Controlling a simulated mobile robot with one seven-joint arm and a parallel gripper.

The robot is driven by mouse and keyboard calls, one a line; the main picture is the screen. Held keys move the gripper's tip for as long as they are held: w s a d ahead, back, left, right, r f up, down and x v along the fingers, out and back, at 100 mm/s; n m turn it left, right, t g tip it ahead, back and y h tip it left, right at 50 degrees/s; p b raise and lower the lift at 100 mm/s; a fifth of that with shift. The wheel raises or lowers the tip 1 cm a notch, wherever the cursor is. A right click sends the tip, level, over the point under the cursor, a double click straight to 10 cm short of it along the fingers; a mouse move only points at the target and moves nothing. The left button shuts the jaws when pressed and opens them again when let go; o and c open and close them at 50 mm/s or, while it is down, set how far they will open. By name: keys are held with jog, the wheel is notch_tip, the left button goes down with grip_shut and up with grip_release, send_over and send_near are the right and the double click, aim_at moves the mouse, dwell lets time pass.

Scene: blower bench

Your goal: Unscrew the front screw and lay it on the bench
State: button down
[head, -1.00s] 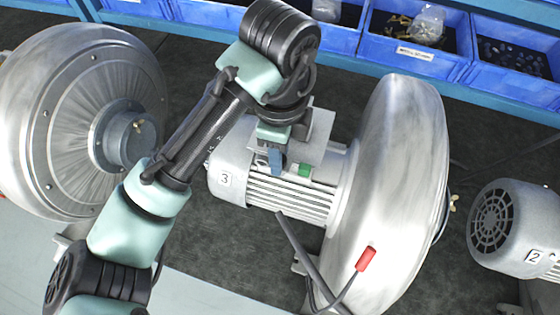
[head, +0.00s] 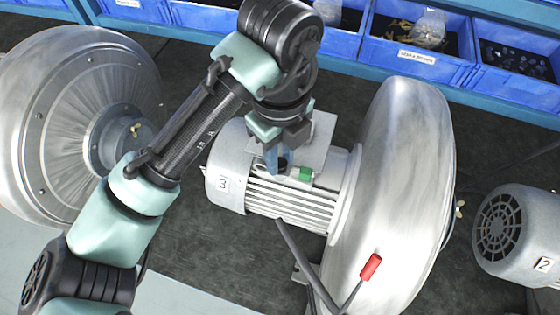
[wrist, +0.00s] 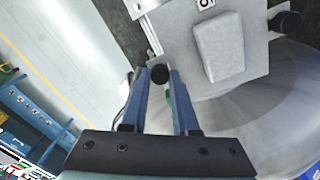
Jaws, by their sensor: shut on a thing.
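My gripper (head: 276,163) points down at the front edge of the terminal box on the motor marked 3 (head: 290,208). Its blue fingers are shut on a black screw head, the front screw (wrist: 159,74), seen between the fingertips in the wrist view. The screw sits at the near edge of the box's grey cover plate (wrist: 238,62); I cannot tell whether its thread is still in the box. A second black screw (wrist: 286,22) stands at the opposite side of the plate. A green part (head: 305,174) is beside the fingers on the box front.
The blower's large round housing (head: 400,190) stands right of the motor. Another blower (head: 70,120) is at left, and motor 2 (head: 505,228) at right. A cable with a red end (head: 370,266) hangs in front. Blue bins (head: 410,55) line the back. Dark bench mat (head: 190,270) is bare at front left.

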jog(key=shift+r+n+p, duration=0.1)
jog(key=shift+n+p, duration=0.5)
jog(key=shift+n, duration=0.1)
jog(key=n+p, duration=0.2)
jog(key=n, duration=0.2)
jog(key=n+p, duration=0.3)
jog(key=n, duration=0.2)
jog(key=shift+n+p, duration=0.3)
jog(key=n, duration=0.3)
jog(key=shift+n, duration=0.4)
jog(key=n, duration=0.3)
jog(key=shift+n, duration=0.4)
jog(key=n, duration=0.6)
jog(key=shift+n, duration=0.3)
jog(key=c, duration=1)
grip_release()
